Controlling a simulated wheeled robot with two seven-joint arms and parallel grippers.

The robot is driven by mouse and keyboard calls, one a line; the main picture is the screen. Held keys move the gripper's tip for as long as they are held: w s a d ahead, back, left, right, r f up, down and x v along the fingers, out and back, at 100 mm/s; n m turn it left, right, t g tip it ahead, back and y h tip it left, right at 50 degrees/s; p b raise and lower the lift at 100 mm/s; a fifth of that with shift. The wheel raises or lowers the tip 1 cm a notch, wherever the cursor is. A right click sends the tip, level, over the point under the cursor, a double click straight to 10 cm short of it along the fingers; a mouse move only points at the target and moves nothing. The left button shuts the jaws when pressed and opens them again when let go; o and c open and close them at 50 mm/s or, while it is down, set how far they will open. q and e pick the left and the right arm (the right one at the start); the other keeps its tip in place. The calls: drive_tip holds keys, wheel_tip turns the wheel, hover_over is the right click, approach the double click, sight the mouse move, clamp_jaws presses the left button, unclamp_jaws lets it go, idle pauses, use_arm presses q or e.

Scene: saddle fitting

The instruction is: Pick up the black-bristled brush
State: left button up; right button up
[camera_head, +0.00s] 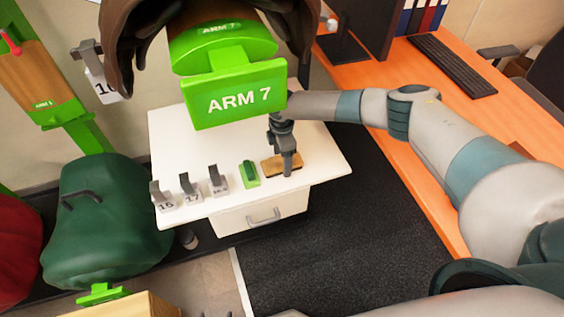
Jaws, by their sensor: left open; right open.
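The brush (270,167) lies on the white cabinet top (325,163), toward its front right. It shows as a flat tan wooden block with a dark lower edge; its bristles are mostly hidden. My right gripper (288,167) points down at the brush's right part, with its fingers partly in front of it. The gripper is open. I cannot tell whether its fingers touch the brush or straddle it. My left gripper is not in view.
Several numbered metal pieces, such as the one marked 17 (190,188), stand further left. A green ARM 7 sign (238,97) hangs above the cabinet's back. An orange desk (375,130) stands at right.

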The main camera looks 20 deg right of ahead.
drive_tip(key=shift+f, duration=0.25)
drive_tip(key=c, duration=1.4)
drive_tip(key=shift+o, duration=0.2)
drive_tip(key=shift+r, duration=0.15)
drive_tip(key=shift+r, duration=0.55)
drive_tip(key=r, duration=0.3)
drive_tip(key=shift+s+d+b, duration=0.2)
drive_tip(key=shift+d+b, duration=0.1)
drive_tip(key=shift+b, duration=0.05)
use_arm(q)
drive_tip(key=shift+s+a+f+g+b, duration=0.25)
drive_tip(key=shift+s+a+f+g, duration=0.1)
drive_tip(key=shift+a+f, duration=0.15)
drive_tip(key=shift+s+a+f+g+b, duration=0.25)
drive_tip(key=shift+a+f+g, duration=0.1)
drive_tip(key=shift+a+f, duration=0.1)
use_arm(e)
drive_tip(key=s+d+r, duration=0.6)
drive_tip(key=s+d, duration=0.1)
drive_tip(key=d, duration=0.1)
drive_tip(key=shift+s+r, duration=0.15)
drive_tip(key=shift+r, duration=0.25)
